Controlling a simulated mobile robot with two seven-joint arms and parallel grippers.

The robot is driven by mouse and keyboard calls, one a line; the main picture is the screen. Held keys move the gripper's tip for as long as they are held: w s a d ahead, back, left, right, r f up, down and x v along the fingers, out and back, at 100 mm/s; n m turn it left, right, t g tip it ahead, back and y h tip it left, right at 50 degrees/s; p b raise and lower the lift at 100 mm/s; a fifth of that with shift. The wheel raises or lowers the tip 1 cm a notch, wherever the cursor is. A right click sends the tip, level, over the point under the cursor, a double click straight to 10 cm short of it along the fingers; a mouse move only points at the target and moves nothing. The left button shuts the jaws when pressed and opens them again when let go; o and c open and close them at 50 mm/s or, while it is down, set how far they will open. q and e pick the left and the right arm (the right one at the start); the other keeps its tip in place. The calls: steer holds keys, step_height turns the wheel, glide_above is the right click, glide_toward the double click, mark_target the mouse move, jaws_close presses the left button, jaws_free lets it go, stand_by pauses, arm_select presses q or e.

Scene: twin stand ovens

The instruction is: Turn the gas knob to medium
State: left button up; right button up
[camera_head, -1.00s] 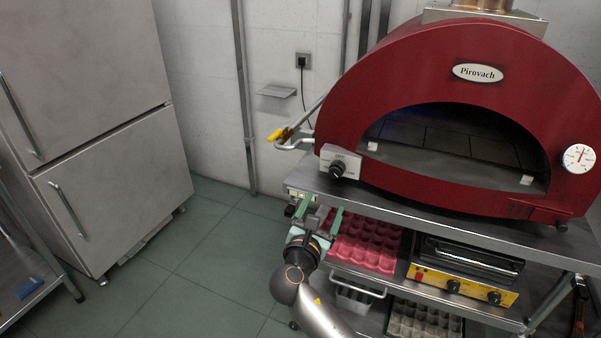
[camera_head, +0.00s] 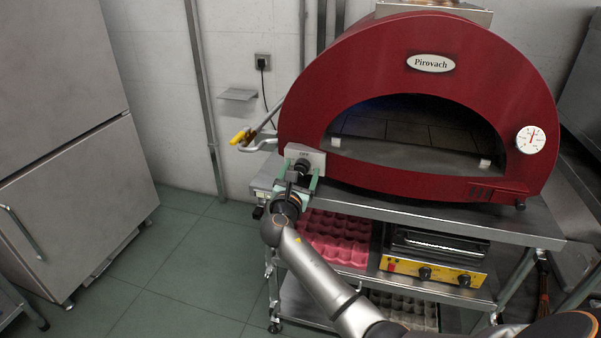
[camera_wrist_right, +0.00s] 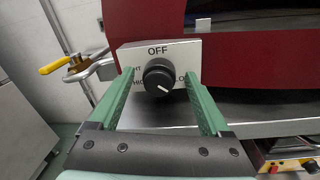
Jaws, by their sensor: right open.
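The black gas knob (camera_wrist_right: 159,77) sits on a pale control plate (camera_wrist_right: 190,50) marked "OFF" at the top, on the left front of the red oven (camera_head: 330,75). Its white pointer mark faces lower right in the right wrist view. My right gripper (camera_head: 298,178) is open, with its green fingers on either side of the knob in that view (camera_wrist_right: 160,92). The fingers look apart from the knob, with a gap on both sides. In the head view the knob (camera_head: 302,166) shows just beyond the fingers. My left gripper is not in view.
The oven stands on a steel table (camera_head: 420,210). Below are pink egg trays (camera_head: 335,235) and a yellow-fronted appliance (camera_head: 430,270). The floor at left is clear up to the steel fridge (camera_head: 70,200).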

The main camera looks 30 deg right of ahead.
jaws_close()
stand_by(0.8)
